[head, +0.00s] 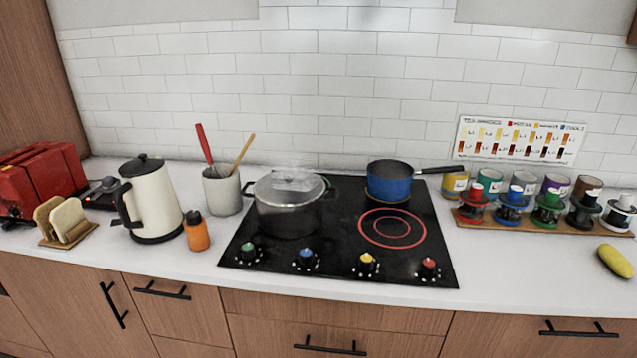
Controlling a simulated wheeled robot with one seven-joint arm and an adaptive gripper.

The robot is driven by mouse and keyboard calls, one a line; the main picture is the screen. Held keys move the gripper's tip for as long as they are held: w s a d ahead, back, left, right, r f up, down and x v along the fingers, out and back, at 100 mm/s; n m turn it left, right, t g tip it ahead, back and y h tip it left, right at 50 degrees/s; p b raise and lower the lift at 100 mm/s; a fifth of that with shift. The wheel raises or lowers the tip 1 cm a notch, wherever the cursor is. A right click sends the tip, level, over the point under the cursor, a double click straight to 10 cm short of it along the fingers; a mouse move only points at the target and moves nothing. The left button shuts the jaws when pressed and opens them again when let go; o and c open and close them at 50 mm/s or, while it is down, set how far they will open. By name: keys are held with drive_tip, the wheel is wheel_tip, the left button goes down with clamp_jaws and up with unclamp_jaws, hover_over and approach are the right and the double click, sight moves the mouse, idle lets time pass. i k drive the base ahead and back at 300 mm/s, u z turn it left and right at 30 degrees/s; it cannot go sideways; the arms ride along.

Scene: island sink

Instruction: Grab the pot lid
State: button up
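In the head view, the pot lid (289,187) sits on top of the dark grey pot (289,219), which stands on the left part of the black cooktop. The lid looks greyish, with a pale, blocky, partly see-through shape at its middle where a handle would be. The pot has dark side handles. My gripper is not in view, so whether it is open or shut does not show.
A blue saucepan (389,183) stands right of the pot, its handle pointing right. A utensil crock (222,190), an orange bottle (196,231) and a cream kettle (152,199) stand to the left. Control knobs line the cooktop's (337,243) front.

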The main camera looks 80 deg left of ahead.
sight(261, 190)
drive_tip(key=u, duration=4.9)
drive_tip(key=k, duration=1.2)
drive_tip(key=z, duration=0.65)
